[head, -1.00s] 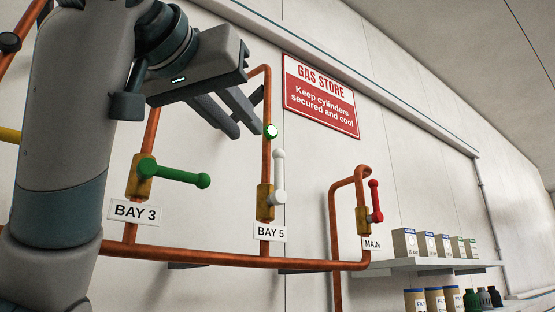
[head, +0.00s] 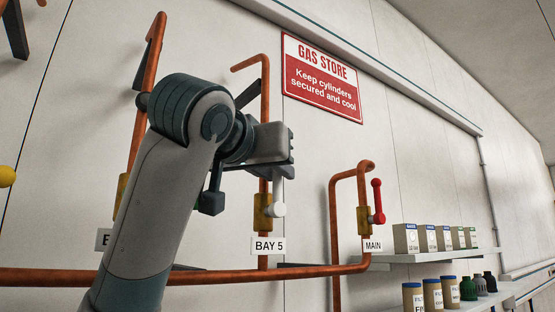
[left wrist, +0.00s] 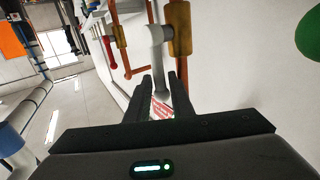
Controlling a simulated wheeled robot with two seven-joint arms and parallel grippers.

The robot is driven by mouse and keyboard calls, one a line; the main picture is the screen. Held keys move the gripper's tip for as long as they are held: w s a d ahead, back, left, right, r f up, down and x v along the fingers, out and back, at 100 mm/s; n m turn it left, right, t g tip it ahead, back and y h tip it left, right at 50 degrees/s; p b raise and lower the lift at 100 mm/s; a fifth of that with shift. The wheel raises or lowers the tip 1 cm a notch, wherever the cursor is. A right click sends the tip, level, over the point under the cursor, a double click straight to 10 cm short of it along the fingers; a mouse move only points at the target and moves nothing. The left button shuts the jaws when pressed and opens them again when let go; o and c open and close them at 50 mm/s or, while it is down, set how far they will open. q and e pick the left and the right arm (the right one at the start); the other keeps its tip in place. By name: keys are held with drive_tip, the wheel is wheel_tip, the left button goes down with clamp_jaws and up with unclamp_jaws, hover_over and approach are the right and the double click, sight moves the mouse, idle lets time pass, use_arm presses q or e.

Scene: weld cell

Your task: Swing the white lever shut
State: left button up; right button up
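The white lever (head: 279,193) of the BAY 5 valve (head: 262,212) points upward from its pivot, along the copper pipe. Its upper part is hidden behind my left gripper (head: 277,170) in the head view. In the left wrist view, the white lever (left wrist: 157,58) runs from the brass valve body (left wrist: 179,28) down between the two dark fingers of my left gripper (left wrist: 161,80). The fingers stand apart on either side of it, with some gap showing. I cannot tell whether either finger touches it. My right gripper is not in view.
The MAIN valve's red lever (head: 377,197) points up to the right of BAY 5. Copper pipes (head: 200,276) run along the wall. A green handle end (left wrist: 309,36) shows at the wrist view's right edge. Shelves (head: 440,256) with boxes and cans are at right.

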use_arm(q)
drive_tip(key=shift+w+d, duration=0.15)
drive_tip(key=shift+w, duration=0.3)
clamp_jaws()
drive_tip(key=shift+r, duration=0.1)
